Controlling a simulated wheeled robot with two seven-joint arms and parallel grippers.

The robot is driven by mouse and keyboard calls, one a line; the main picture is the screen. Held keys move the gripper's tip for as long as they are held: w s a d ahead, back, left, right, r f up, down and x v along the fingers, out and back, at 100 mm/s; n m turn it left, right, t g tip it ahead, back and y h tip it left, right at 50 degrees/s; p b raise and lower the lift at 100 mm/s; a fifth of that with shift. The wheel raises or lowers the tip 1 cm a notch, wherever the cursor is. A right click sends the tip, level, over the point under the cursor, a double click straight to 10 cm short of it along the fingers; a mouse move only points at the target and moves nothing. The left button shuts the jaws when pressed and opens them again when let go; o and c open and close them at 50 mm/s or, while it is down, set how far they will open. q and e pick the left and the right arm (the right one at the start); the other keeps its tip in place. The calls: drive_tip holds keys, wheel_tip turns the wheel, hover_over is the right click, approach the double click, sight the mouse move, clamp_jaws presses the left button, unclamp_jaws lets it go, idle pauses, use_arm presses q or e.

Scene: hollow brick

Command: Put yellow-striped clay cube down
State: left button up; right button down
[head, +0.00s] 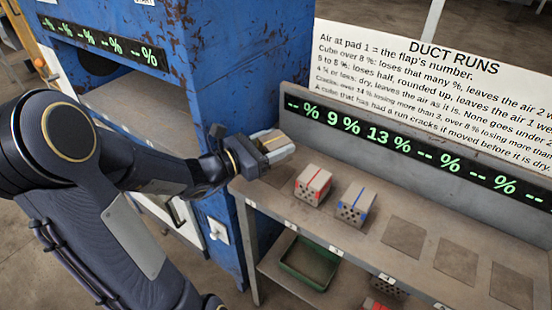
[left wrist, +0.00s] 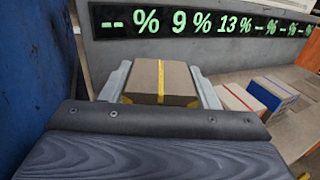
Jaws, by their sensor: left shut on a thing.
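My left gripper (head: 276,147) is shut on the yellow-striped clay cube, at the left end of the grey shelf (head: 378,260). In the left wrist view the cube (left wrist: 160,82) sits level between the two pale fingers, its yellow stripe running over the top and front. In the head view the fingers mostly cover it. A dark square pad (head: 280,177) shows just below the gripper; the cube looks above the shelf. A red-striped cube (head: 313,184) and a blue-striped cube (head: 355,204), both with holes in the front, stand to the right. My right gripper is not in view.
Bare dark pads (head: 405,237) lie farther right on the shelf. The back panel's display (head: 375,137) reads 9 % and 13 % at its second and third places. A blue cabinet (head: 220,90) stands close left. A green tray (head: 310,262) is on the lower shelf.

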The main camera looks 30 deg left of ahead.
use_arm(q)
drive_tip(key=shift+f+b, duration=0.45)
drive_tip(key=shift+f, duration=1.6)
drive_tip(key=shift+f, duration=0.1)
drive_tip(key=shift+f, duration=0.15)
drive_tip(key=o, duration=1)
